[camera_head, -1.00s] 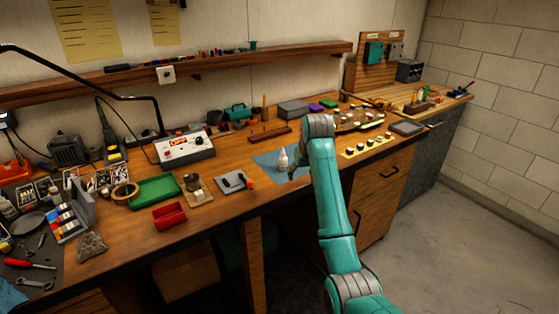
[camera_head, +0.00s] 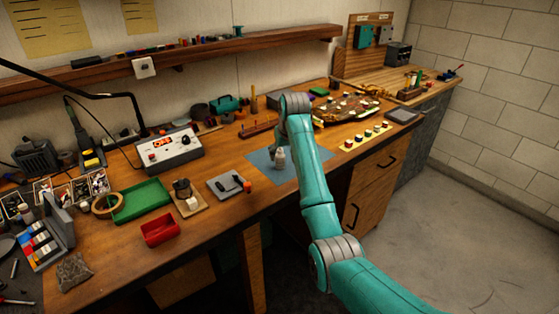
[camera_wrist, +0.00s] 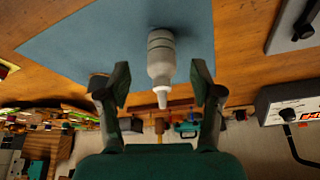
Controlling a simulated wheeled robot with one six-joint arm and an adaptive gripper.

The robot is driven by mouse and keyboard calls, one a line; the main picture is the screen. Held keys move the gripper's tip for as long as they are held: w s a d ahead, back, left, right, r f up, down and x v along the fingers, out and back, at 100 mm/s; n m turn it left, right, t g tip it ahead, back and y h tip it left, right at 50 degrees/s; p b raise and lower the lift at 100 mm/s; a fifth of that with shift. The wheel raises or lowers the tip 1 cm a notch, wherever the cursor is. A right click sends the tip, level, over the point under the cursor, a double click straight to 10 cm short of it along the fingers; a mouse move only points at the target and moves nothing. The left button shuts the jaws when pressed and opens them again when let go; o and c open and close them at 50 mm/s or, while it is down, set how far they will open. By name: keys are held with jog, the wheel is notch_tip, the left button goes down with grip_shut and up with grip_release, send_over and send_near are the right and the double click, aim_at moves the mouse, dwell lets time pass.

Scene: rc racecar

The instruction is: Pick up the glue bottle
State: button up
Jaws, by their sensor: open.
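The glue bottle (camera_head: 280,158) is small and pale with a narrow nozzle, and it stands upright on a blue mat (camera_head: 259,162). In the wrist view the bottle (camera_wrist: 160,62) appears upside down, its white nozzle between the fingertips. My gripper (camera_wrist: 159,88) is open, with one finger on each side of the bottle and a visible gap to each. In the head view my gripper (camera_head: 275,155) is small and partly hidden by my arm, close to the bottle.
A grey tray (camera_head: 229,185) with dark items lies left of the mat. A red bin (camera_head: 160,229) and a green tray (camera_head: 141,200) are farther left. A power supply (camera_head: 168,148) stands behind them. A yellow strip of buttons (camera_head: 367,136) lies right of my arm.

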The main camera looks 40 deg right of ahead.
aim_at(281, 156)
jog(key=shift+x, duration=2.85)
jog(key=shift+w, duration=0.1)
jog(key=c, duration=1.1)
